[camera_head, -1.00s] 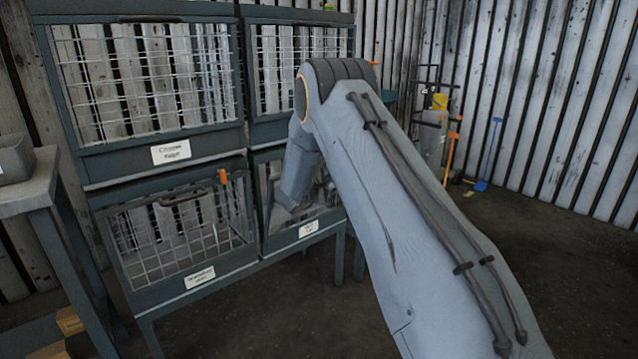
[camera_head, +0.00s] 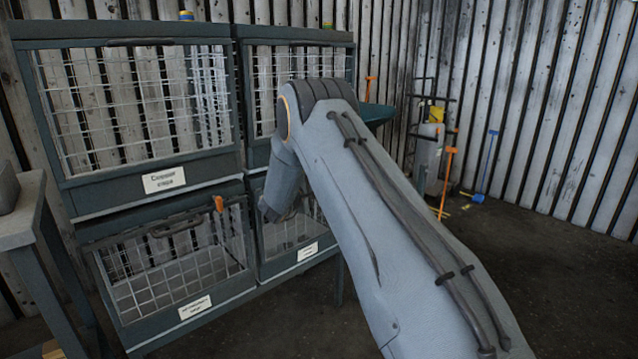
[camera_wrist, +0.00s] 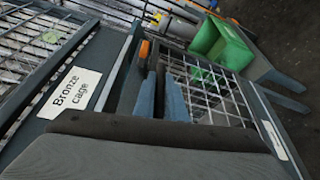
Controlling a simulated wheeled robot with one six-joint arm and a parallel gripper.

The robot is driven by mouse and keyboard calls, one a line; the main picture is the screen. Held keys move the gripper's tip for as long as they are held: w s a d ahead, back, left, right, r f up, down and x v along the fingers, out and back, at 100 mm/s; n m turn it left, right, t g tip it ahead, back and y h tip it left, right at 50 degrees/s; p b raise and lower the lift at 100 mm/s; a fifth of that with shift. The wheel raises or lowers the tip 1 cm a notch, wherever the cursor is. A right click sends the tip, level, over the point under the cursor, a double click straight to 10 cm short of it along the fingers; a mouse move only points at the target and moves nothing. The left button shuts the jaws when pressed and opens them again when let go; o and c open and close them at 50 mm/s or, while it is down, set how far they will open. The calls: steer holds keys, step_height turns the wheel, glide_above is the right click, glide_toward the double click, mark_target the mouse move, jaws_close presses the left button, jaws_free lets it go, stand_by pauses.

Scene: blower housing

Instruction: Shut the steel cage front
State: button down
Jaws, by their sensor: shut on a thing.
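The lower right cage, which I take to be the steel cage, shows behind my arm. Its wire front (camera_head: 292,228) stands above a small white label (camera_head: 307,252) too small to read. In the wrist view the wire front (camera_wrist: 222,97) lies right of the dark frame, below the panel labelled "Bronze cage" (camera_wrist: 75,92). My gripper (camera_wrist: 160,80) is at this front's upper edge, its blue-grey fingers shut on a dark part, seemingly the front's handle. The fingers hide most of it. An orange latch (camera_wrist: 145,50) is close by. In the head view my arm hides the gripper.
A copper-labelled cage (camera_head: 163,180) is upper left; below it another wire front (camera_head: 175,270) leans outward with an orange latch (camera_head: 218,203). A grey table (camera_head: 25,225) stands at left. The floor at right is open. A green bin (camera_wrist: 222,45) is in the wrist view.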

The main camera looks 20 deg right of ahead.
steer(key=c, duration=1.9)
jaws_free()
steer(key=shift+w+a+r, duration=0.1)
steer(key=shift+w+r, duration=0.15)
steer(key=shift+o, duration=0.5)
steer(key=shift+f, duration=0.1)
steer(key=shift+s+a, duration=0.1)
steer(key=shift+a, duration=0.05)
steer(key=v, duration=0.7)
steer(key=shift+s+a+p, duration=0.2)
steer(key=shift+p, duration=0.1)
steer(key=shift+d, duration=0.1)
